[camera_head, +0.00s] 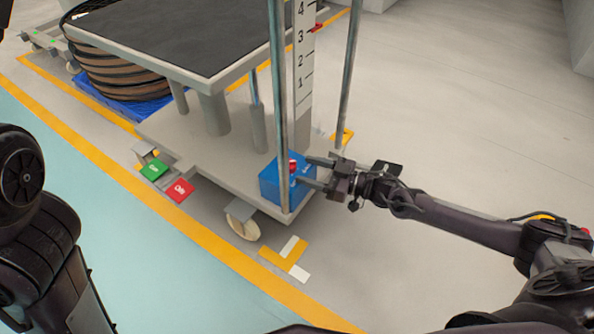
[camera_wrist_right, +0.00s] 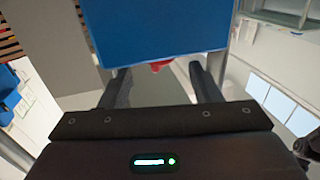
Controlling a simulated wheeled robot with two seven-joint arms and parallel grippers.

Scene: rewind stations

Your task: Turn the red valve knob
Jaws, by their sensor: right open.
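The red valve knob (camera_head: 292,166) sits on a blue box (camera_head: 270,184) at the near right corner of the wheeled lift table. My right gripper (camera_head: 312,173) is open, with its two fingers pointing at the box from the right, close to the knob. In the right wrist view, the blue box (camera_wrist_right: 155,30) fills the top middle. A small part of the red knob (camera_wrist_right: 160,66) shows below its edge, between the open fingers (camera_wrist_right: 159,76). Whether a finger touches the knob cannot be told. My left arm shows at the left edge, but its gripper does not.
A metal post (camera_head: 280,100) stands in front of the box, and another post (camera_head: 348,75) stands behind. A numbered scale (camera_head: 304,85) rises between them. Green (camera_head: 154,170) and red (camera_head: 180,190) pedals are at the table's front. Floor at the right is clear.

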